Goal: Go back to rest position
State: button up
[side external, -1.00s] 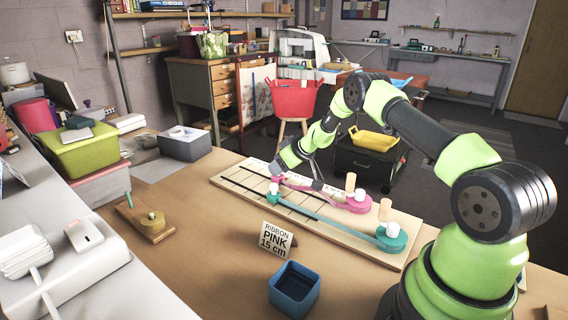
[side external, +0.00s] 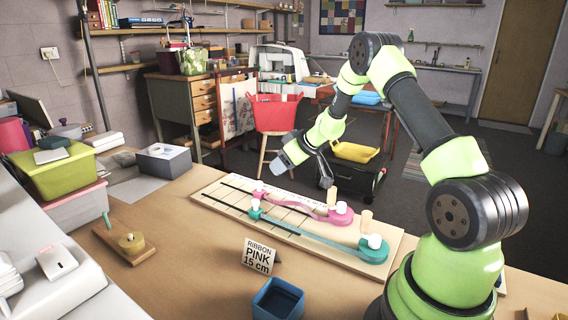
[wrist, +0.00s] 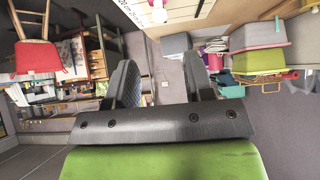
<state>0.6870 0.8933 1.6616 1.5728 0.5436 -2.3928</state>
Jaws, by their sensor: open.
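My gripper (side external: 303,168) is raised in the air above the far side of the wooden board (side external: 225,205), clear of it. It is open and empty; its two dark fingers stand apart in the wrist view (wrist: 160,62). On the board, a pink ribbon (side external: 300,202) runs from a small pink clip with a white knob (side external: 258,190) to a pink spool holder (side external: 340,214). In front of it, a teal ribbon (side external: 310,229) runs from a teal clip (side external: 255,209) to a teal spool holder (side external: 373,249).
A sign (side external: 259,256) reading "RIBBON PINK 15 cm" and an open blue box (side external: 277,297) stand in front of the board. A wooden stand (side external: 128,241) is at left. A red basket (side external: 273,112) on a stool and a yellow tray (side external: 355,151) stand beyond the table.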

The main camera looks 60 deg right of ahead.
jog(key=s+a+r+y, duration=0.2)
jog(key=a+r, duration=0.6)
jog(key=a, duration=0.1)
jog(key=s+a+r+y, duration=0.1)
jog(key=s+a+r, duration=0.2)
jog(key=a+r, duration=0.55)
jog(key=s+a+r+m+g, duration=0.1)
jog(key=s+a+m, duration=0.1)
jog(key=s, duration=0.7)
jog(key=s+a+r+m+h, duration=0.1)
jog(key=s+a, duration=0.4)
jog(key=s, duration=0.5)
jog(key=shift+s+a+r+m+g, duration=0.2)
jog(key=shift+r+m+g, duration=0.1)
jog(key=shift+m+g, duration=0.15)
